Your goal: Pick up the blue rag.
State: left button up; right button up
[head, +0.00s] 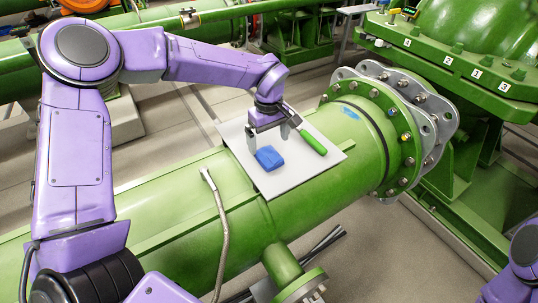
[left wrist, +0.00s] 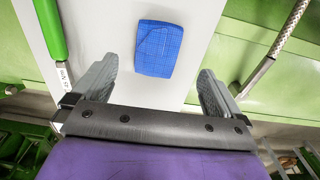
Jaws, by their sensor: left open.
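The blue rag (head: 268,158) is a small folded block lying on a pale grey board (head: 285,180) on top of the green pipe. It also shows whole in the left wrist view (left wrist: 158,48), with a fine grid pattern. My left gripper (head: 274,135) is above the board, close to the rag. In the left wrist view the left gripper (left wrist: 158,65) has its fingers spread wide, with the rag ahead between their lines and nothing held. My right gripper is out of view.
A green-handled tool (head: 313,142) lies on the board beside the rag; its handle shows in the left wrist view (left wrist: 50,28). A braided hose (head: 219,230) runs over the green pipe (head: 185,228) at left. A bolted flange (head: 405,130) rises at right.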

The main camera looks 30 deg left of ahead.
aim_at(269, 154)
pick_arm(q)
jog(key=f, duration=0.4)
jog(key=w+f, duration=0.1)
jog(key=f, duration=0.1)
jog(key=shift+a+p, duration=0.15)
jog(key=shift+p, duration=0.2)
jog(key=shift+s, duration=0.25)
jog(key=shift+w, duration=0.1)
jog(key=c, duration=1)
jog(key=shift+c, duration=0.3)
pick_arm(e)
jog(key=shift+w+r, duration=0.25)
pick_arm(q)
jog(key=shift+r, duration=0.55)
jog(key=s+d+r+b, duration=0.1)
jog(key=d+r+b, duration=0.1)
jog(key=d+r, duration=1)
jog(key=shift+s+d, duration=0.15)
jog(key=shift+d, duration=0.85)
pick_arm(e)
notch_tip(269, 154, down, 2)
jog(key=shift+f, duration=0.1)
